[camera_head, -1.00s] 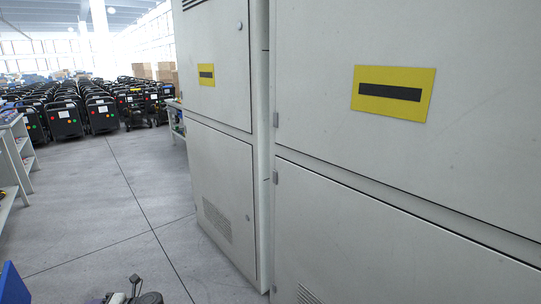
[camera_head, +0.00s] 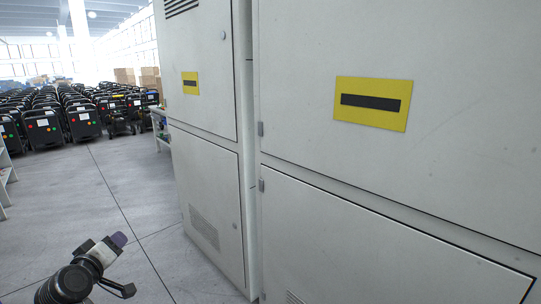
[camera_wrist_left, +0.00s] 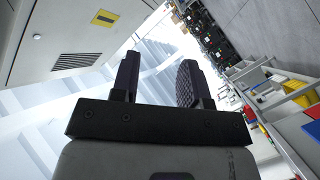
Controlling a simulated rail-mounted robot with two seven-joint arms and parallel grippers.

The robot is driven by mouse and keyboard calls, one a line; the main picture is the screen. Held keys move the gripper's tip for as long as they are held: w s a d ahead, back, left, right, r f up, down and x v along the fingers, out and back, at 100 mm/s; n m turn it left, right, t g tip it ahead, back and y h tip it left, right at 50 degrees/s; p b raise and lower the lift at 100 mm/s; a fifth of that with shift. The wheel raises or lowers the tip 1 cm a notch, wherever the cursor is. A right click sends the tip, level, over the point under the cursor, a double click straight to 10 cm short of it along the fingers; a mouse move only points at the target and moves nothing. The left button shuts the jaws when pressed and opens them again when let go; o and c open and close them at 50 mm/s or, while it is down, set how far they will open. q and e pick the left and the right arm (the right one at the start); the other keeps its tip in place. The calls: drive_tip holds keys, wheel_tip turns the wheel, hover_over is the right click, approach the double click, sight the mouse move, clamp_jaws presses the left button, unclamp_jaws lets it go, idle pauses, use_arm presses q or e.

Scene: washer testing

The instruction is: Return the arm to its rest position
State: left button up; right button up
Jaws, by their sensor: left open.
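My left gripper (camera_wrist_left: 157,82) shows in the left wrist view with its two dark fingers apart and nothing between them. In the head view my left arm rises from the bottom left, and the gripper (camera_head: 122,264) is seen small near its end, over the floor. It is apart from the cabinets. My right gripper is not in either view.
Tall grey cabinets (camera_head: 390,165) with yellow labels (camera_head: 373,103) fill the right side of the head view. Rows of black wheeled machines (camera_head: 83,122) stand at the back left. Grey floor (camera_head: 115,195) is clear between. Shelving with coloured bins (camera_wrist_left: 283,86) shows in the left wrist view.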

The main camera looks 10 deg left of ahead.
use_arm(q)
drive_tip(key=s+d+f+m+g+h+p, duration=0.1)
drive_tip(key=s+d+f+m+g+p, duration=0.1)
drive_tip(key=s+d+m+p, duration=0.55)
drive_tip(key=s+d+f+m+g+h+p, duration=0.25)
drive_tip(key=s+d, duration=0.65)
drive_tip(key=d, duration=0.6)
drive_tip(key=s+d+f+m+g+p, duration=0.1)
drive_tip(key=s+d+f+g+p, duration=0.3)
drive_tip(key=s, duration=0.7)
drive_tip(key=s+d+f+m+g+p, duration=0.15)
drive_tip(key=s+f+g+p, duration=0.35)
drive_tip(key=s, duration=0.7)
wheel_tip(320, 180, up, 37)
drive_tip(key=w+t+p, duration=0.1)
drive_tip(key=t+p, duration=0.1)
drive_tip(key=p, duration=3.4)
drive_tip(key=shift+h, duration=0.35)
drive_tip(key=shift+s+a, duration=0.1)
drive_tip(key=shift+a, duration=0.05)
